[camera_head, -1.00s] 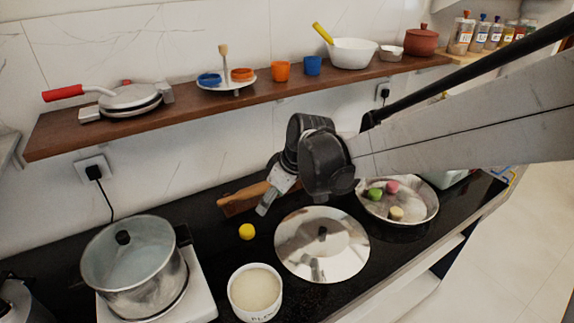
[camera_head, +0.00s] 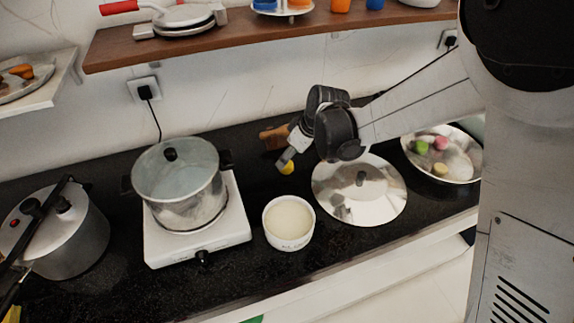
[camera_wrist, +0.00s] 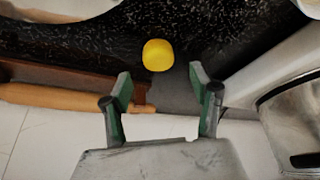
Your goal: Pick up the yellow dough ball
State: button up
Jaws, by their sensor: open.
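The yellow dough ball (camera_head: 287,167) lies on the black counter (camera_head: 100,187), between the white bowl and the wooden board behind. In the wrist view the yellow dough ball (camera_wrist: 158,55) shows whole, a little beyond the fingertips and between their lines. My gripper (camera_head: 285,158) is above and just behind the ball in the head view, partly overlapping it. In the wrist view my gripper (camera_wrist: 160,82) is open and empty, its two green-lined fingers apart. The fingers do not appear to touch the ball.
A white bowl of flour (camera_head: 289,222) stands in front of the ball. A round metal lid (camera_head: 385,205) lies to the right, and a plate (camera_head: 462,172) with coloured dough balls lies beyond it. A pot (camera_head: 178,190) on a white stove stands left. A wooden item (camera_head: 272,138) lies behind.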

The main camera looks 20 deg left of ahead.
jog(key=shift+d+x, duration=0.2)
jog(key=shift+x, duration=2.4)
jog(key=shift+c, duration=0.4)
jog(key=c, duration=1.1)
